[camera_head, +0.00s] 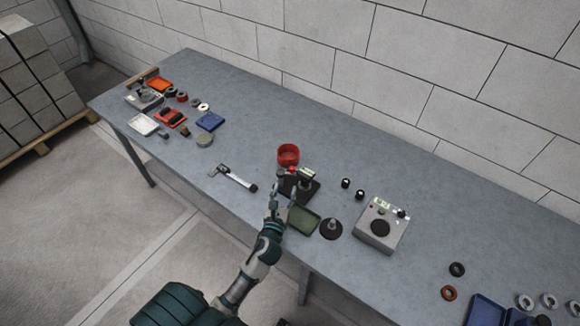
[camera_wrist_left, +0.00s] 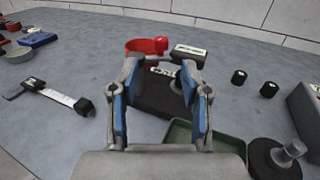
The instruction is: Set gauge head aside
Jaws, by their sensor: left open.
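A dark stand (camera_head: 300,187) with a flat base is on the bench, and it also shows between my fingers in the left wrist view (camera_wrist_left: 166,98). A small block with a pale label (camera_wrist_left: 188,52) is at its far side; I cannot tell surely whether this is the gauge head. A red ring-shaped cup (camera_head: 288,153) is behind the stand and also shows in the left wrist view (camera_wrist_left: 146,45). My left gripper (camera_head: 281,190) is open and empty, its fingers in front of the stand in the left wrist view (camera_wrist_left: 160,74). My right gripper is out of view.
A green tray (camera_head: 304,220) and a black disc with a post (camera_head: 331,229) are close on the right. Beyond are two small black knobs and a grey box (camera_head: 382,224).

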